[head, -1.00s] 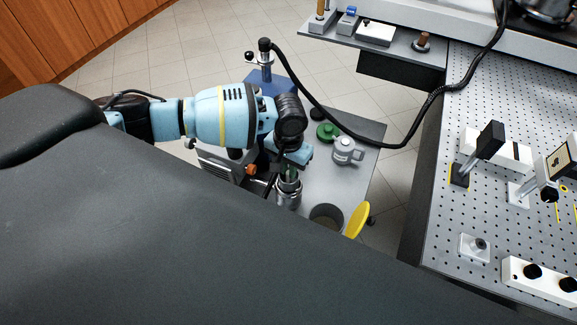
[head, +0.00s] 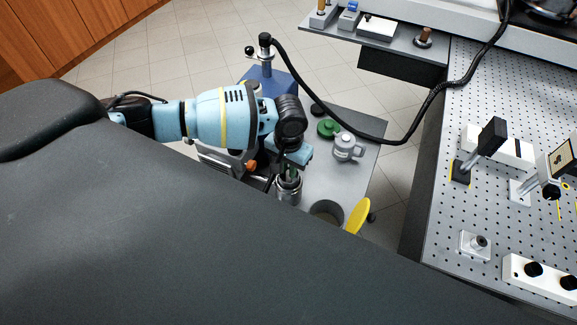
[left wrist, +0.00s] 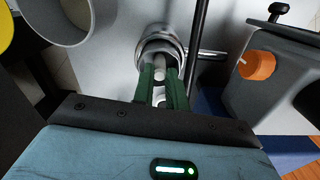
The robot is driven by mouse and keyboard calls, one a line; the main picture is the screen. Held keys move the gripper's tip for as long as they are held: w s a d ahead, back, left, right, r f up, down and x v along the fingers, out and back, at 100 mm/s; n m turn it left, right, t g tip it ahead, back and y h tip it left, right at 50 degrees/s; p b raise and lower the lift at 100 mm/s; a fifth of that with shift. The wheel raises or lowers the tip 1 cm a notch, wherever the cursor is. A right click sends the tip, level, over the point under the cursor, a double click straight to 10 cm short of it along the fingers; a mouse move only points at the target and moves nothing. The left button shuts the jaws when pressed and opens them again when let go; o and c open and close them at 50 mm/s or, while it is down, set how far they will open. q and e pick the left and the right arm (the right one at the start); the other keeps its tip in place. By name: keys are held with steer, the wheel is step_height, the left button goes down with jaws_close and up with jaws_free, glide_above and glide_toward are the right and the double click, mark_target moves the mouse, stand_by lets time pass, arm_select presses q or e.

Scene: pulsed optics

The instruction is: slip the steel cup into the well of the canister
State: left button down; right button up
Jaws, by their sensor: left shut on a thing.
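A shiny steel vessel with a round mouth, apparently the canister (head: 289,193), stands on the grey cart below my left gripper (head: 289,172). In the left wrist view the rim of the canister (left wrist: 155,30) surrounds a dark opening. The green fingers of my left gripper (left wrist: 160,78) point down at this mouth and are shut on a pale metal piece, apparently the steel cup (left wrist: 160,70). Most of the cup is hidden by the fingers and the rim, so its depth in the well cannot be told. My right gripper is not in view.
An open grey tub (head: 327,209) with a yellow lid (head: 357,216) stands beside the canister. A grey jug (head: 348,148) and a green round piece (head: 327,128) are farther back. A device with an orange knob (left wrist: 256,65) is close by. A black hose (head: 340,125) hangs behind.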

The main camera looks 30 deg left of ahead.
arm_select(q)
steer(key=shift+f, duration=0.1)
steer(key=shift+f, duration=0.35)
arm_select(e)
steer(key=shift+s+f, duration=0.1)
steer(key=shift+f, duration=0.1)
arm_select(q)
steer(key=shift+f, duration=0.4)
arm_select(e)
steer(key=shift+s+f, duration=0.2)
arm_select(q)
steer(key=shift+f+b, duration=0.5)
steer(key=shift+f, duration=0.85)
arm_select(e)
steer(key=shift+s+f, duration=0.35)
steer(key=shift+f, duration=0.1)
arm_select(q)
steer(key=c, duration=1.3)
jaws_free()
steer(key=shift+c, duration=0.2)
